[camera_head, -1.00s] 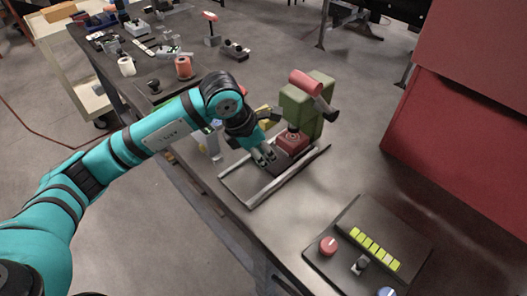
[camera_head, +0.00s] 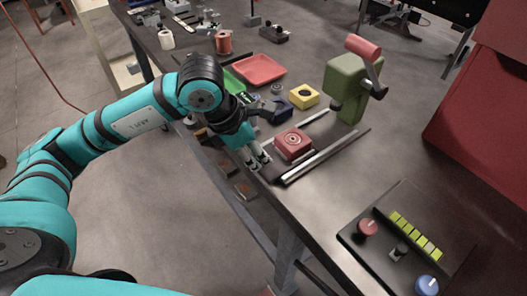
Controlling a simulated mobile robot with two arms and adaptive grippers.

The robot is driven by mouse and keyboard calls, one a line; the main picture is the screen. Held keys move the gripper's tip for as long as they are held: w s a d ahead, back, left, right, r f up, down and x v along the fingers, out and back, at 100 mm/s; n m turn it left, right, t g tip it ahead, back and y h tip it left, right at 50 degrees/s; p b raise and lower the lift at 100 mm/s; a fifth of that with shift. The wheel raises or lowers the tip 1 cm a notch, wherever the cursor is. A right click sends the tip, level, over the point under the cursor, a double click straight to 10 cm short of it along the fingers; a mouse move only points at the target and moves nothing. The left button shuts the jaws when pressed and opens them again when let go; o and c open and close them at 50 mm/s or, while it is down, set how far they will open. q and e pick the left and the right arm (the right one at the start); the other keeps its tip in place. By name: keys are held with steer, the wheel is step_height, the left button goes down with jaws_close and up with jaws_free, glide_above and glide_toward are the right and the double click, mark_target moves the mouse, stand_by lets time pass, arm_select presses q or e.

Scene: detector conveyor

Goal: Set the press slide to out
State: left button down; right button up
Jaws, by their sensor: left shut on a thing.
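The green press (camera_head: 349,88) with a red-handled lever (camera_head: 363,48) stands at the back of its base. Two metal rails (camera_head: 327,156) run from it toward the table's near edge. The press slide (camera_head: 279,170) lies between the rails and carries a red block (camera_head: 293,144) with a round marking on top. The block sits clear of the press head, near the front end of the rails. My left gripper (camera_head: 260,162) is shut on the front end of the press slide; the exact grip is partly hidden by the fingers. My right gripper is not in view.
A yellow block (camera_head: 304,96), a dark blue block (camera_head: 281,111) and a red tray (camera_head: 259,70) lie behind my left gripper. A control panel (camera_head: 405,240) with knobs and yellow indicators is at the lower right. A red cabinet (camera_head: 480,120) stands at right.

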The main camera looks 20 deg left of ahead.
arm_select(q)
steer(key=c, duration=1.4)
jaws_free()
steer(key=shift+s+a, duration=0.1)
steer(key=shift+a, duration=0.05)
steer(key=shift+o, duration=1.1)
steer(key=shift+s, duration=0.1)
steer(key=v, duration=1.2)
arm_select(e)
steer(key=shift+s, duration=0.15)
